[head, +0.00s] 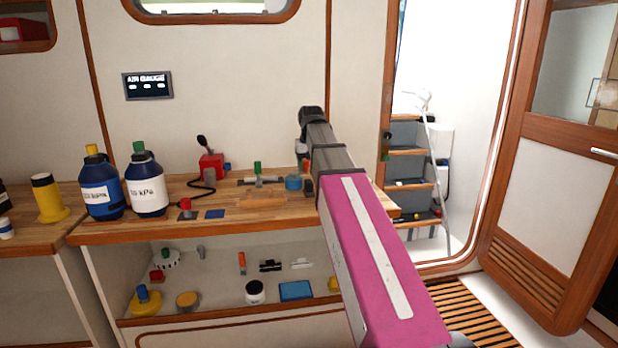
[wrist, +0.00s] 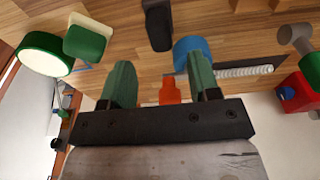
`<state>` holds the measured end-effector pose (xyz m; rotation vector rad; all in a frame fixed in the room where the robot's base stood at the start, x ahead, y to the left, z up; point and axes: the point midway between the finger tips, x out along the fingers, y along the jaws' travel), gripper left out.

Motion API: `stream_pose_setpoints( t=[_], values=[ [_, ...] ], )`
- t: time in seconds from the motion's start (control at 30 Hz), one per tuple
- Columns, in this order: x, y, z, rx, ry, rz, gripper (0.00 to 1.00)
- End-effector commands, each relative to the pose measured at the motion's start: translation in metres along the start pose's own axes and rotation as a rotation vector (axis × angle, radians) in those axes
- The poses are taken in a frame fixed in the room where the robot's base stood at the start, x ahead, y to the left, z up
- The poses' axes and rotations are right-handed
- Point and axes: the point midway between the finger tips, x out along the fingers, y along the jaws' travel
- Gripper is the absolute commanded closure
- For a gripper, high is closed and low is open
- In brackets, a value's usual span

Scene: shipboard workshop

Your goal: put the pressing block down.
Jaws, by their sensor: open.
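I cannot single out the pressing block with certainty. A flat tan wooden piece (head: 263,199) lies on the workbench (head: 230,220) in the head view. My gripper, in the wrist view (wrist: 160,85), is open, with its two green fingers spread apart. A small orange-red piece (wrist: 170,92) shows between the fingers, with gaps on both sides. A blue round piece (wrist: 188,50) lies just beyond the fingers on the wood top. It also shows in the head view (head: 293,183), beside the end of my arm. My arm partly hides the gripper in the head view.
Two labelled bottles, blue (head: 100,188) and white (head: 147,183), stand at the bench's left. A red box with a lever (head: 212,166) is at the back. A shelf (head: 210,300) below holds several small parts. A green-capped round thing (wrist: 45,53) is left in the wrist view.

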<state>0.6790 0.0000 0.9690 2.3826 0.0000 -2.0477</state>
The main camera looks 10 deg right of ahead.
Motion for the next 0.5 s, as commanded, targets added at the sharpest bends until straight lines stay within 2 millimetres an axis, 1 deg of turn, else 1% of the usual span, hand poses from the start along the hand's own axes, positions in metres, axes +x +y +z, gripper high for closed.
stream_pose_setpoints(
  t=[0.03,0.2,0.3,0.5],
  values=[
    [-0.010,0.000,-0.001,0.000,0.002,0.000,0.44],
    [-0.034,0.000,-0.001,0.000,0.001,0.000,0.44],
    [-0.044,0.000,-0.001,0.000,0.001,0.000,0.44],
    [-0.054,0.000,0.000,0.000,-0.001,0.000,0.44]
  ],
)
